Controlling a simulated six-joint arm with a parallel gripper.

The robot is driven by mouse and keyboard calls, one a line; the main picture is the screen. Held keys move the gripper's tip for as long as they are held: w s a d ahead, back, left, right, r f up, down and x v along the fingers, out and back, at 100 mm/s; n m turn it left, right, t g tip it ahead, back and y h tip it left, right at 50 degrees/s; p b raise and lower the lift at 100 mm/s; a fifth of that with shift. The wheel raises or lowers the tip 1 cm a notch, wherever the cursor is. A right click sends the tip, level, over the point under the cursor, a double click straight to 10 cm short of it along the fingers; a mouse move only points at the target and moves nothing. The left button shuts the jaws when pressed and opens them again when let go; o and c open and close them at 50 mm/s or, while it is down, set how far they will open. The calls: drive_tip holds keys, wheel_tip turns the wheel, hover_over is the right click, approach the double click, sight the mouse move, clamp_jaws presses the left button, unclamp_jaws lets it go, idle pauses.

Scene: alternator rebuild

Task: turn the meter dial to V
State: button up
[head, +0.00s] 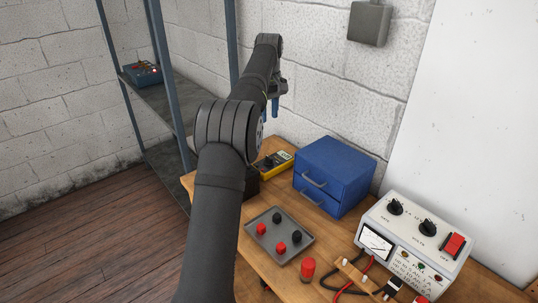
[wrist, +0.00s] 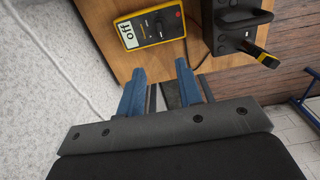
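The meter is yellow with a black face and lies on the bench in the wrist view (wrist: 172,24), where its display reads "off". In the head view my gripper (head: 275,105) is raised above the bench's far end, apart from the meter.
A black box (wrist: 228,30) with a yellow-and-black piece stands beside the meter. A blue drawer cabinet (head: 335,180), a grey tray (head: 262,252) with red and black knobs, and a white test unit (head: 415,235) with leads occupy the wooden bench (head: 250,280). A metal shelf (head: 185,105) stands left.

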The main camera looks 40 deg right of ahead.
sight(269, 157)
wheel_tip(269, 157, down, 17)
drive_tip(key=shift+r, duration=0.1)
idle(0.3)
clamp_jaws()
